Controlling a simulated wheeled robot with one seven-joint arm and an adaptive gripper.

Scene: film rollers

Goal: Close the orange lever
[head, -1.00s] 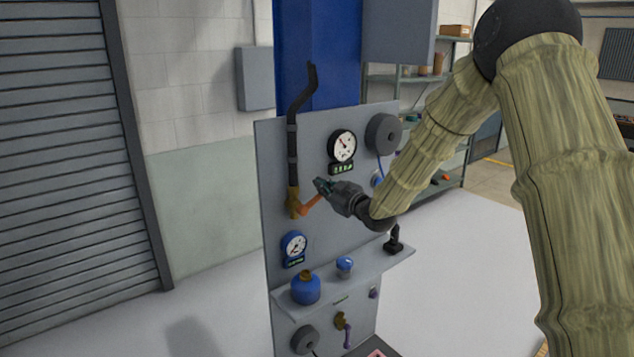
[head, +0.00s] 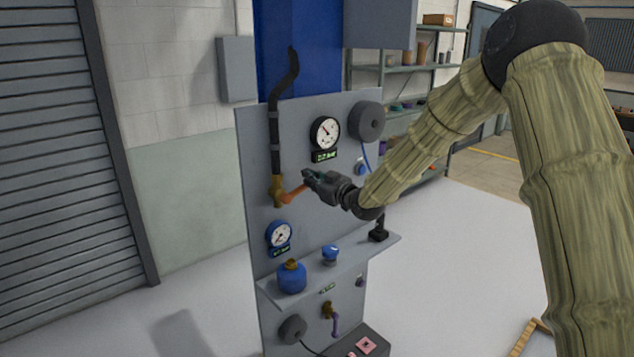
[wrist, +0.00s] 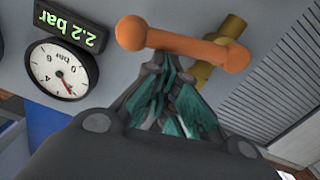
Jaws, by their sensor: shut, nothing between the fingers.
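The orange lever (head: 293,194) sits on a brass valve (head: 278,190) at the lower end of a black pipe on the grey panel. It points right and slightly up from the valve. I cannot tell whether the fingertips touch the lever.
A white gauge (head: 325,133) and a round grey disc (head: 366,121) are above my gripper on the panel. A blue gauge (head: 280,235) is below the lever. A shelf (head: 385,246) holds a blue canister (head: 291,277), a blue knob (head: 331,253) and a black joystick (head: 378,232).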

